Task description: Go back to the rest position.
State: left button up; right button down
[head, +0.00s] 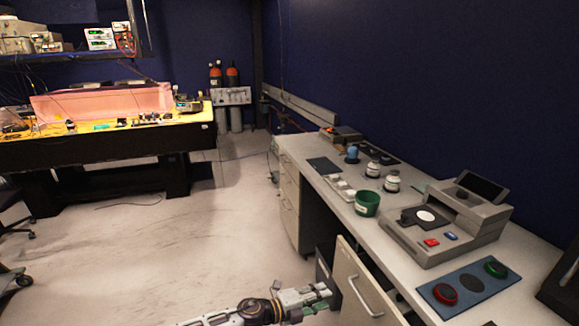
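My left gripper (318,295) is low at the bottom middle of the head view, over the floor and just left of a cabinet front (352,275) with a metal handle. Its fingers point right, toward that front. I cannot tell whether it touches the front, and the gap between the fingers is too small to judge. I see nothing clearly held in it. My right gripper is not in view.
A long white bench (400,262) runs along the right wall. It carries a grey device (455,222), a green cup (367,204), white jars and a blue button panel (468,287). A black table (100,150) stands at the back left. The floor (150,250) between is clear.

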pick_arm(q)
jog(key=w+a+f+n+t+y, duration=0.35)
jog(key=w+a+n, duration=0.25)
jog(key=w+a, duration=0.55)
jog(key=w+a+f+n+t+y, duration=0.25)
jog(key=w+a+n+y, duration=0.3)
jog(key=w+a, duration=0.6)
jog(key=s+a+f+n+g+y, duration=0.1)
jog(key=s+a+f+n+y, duration=0.2)
jog(key=a+f, duration=0.45)
jog(key=s+a+f+n+g+y, duration=0.1)
jog(key=s+a+f+n, duration=0.2)
jog(key=a+f+n, duration=0.35)
jog(key=s+a+f+n+g+y, duration=0.15)
jog(key=s+a+f, duration=0.35)
jog(key=s+f, duration=0.7)
jog(key=s+a+f+n+g, duration=0.3)
jog(key=s+a+f, duration=0.1)
jog(key=s+f, duration=0.85)
jog(key=s+d+f+g, duration=0.1)
jog(key=s+f, duration=0.2)
jog(key=s, duration=0.9)
jog(key=s+d+f+n+g, duration=0.1)
jog(key=s+d+f+g, duration=0.1)
jog(key=s, duration=1.1)
jog(key=s+d+f+g, duration=0.1)
jog(key=s+f, duration=0.3)
jog(key=s, duration=0.9)
jog(key=shift+s+d+f+g, duration=0.15)
jog(key=shift+g, duration=0.2)
